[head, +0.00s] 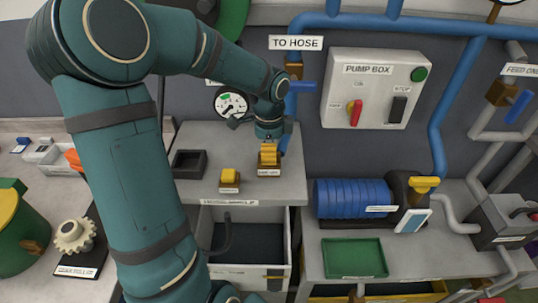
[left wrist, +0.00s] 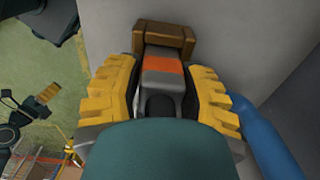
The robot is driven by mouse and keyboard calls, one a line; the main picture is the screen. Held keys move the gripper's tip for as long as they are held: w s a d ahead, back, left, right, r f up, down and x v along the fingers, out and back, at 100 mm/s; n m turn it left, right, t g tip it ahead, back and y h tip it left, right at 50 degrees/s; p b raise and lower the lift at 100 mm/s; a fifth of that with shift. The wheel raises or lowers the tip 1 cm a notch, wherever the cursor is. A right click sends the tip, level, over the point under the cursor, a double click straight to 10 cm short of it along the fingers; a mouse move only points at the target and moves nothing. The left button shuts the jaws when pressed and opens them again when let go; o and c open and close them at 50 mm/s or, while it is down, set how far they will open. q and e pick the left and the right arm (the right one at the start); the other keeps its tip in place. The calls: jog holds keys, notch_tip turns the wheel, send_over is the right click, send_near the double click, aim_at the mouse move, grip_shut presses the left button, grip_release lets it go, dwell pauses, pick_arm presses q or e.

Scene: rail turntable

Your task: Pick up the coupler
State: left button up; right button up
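In the left wrist view, the part I take to be the coupler has a brown block (left wrist: 165,36) at its far end and a grey body with an orange band (left wrist: 162,64). My left gripper (left wrist: 164,72) has its yellow ribbed fingers on either side of this part, apart from each other, with dark gaps showing beside the grey body. In the head view my left gripper (head: 268,155) points down at the back right of the grey bench (head: 205,140), above a small white label. The arm and fingers hide the part there. My right gripper is not in view.
A yellow block (head: 230,176) with a label stands left of the gripper, and a dark open square holder (head: 188,164) farther left. A pump box (head: 375,88) hangs on the wall.

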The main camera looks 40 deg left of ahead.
pick_arm(q)
grip_shut()
jog(key=shift+r, duration=0.1)
